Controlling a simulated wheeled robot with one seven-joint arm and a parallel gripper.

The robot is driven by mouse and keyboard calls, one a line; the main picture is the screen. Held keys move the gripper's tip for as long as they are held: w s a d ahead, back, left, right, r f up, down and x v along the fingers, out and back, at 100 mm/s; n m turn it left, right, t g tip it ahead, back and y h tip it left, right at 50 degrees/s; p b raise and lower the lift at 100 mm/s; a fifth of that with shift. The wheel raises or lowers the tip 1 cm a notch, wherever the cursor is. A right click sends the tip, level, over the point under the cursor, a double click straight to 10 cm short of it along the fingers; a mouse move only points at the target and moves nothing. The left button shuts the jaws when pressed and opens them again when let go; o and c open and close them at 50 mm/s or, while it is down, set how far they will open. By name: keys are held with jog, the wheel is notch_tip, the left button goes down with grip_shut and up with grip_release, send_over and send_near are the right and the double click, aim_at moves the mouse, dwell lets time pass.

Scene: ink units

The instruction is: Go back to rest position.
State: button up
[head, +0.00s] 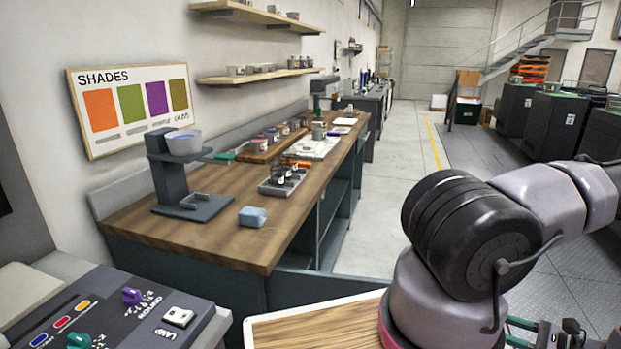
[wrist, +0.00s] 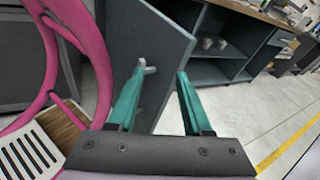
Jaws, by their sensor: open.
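My gripper (wrist: 163,80) shows in the wrist view, with two green fingers spread apart and nothing between them. It is in front of a dark open cabinet door (wrist: 158,45) with a light handle; I cannot tell the distance. In the head view my arm (head: 460,235) stands at the lower right, and its links run off the right edge. The gripper's fingertips are not clearly visible there.
A wooden workbench (head: 150,235) with a dark stand (head: 175,170), a blue block (head: 252,216) and a grey tray (head: 270,190) stands on the left. A control panel (head: 110,315) is at the lower left. The pale floor aisle (head: 405,160) is clear.

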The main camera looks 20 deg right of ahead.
jog(key=w+a+r+n+g, duration=0.1)
jog(key=w+r+n+g, duration=0.45)
jog(key=w+r, duration=0.45)
jog(key=w+r+n+g, duration=0.5)
jog(key=w+r+n, duration=0.15)
jog(key=r, duration=0.55)
jog(key=w+a+r+n+h, duration=0.3)
jog(key=w+a+r+n, duration=0.1)
jog(key=a+r, duration=0.5)
jog(key=w+a+r+n+h, duration=0.2)
jog(key=w+a+r+n, duration=0.1)
jog(key=a+r, duration=0.65)
jog(key=s+a+r+n+t+h, duration=0.1)
jog(key=s+a+r+n+t, duration=0.3)
jog(key=a+r, duration=0.5)
jog(key=shift+s+a+r+n, duration=0.3)
jog(key=shift+s+a, duration=0.7)
jog(key=shift+a, duration=0.15)
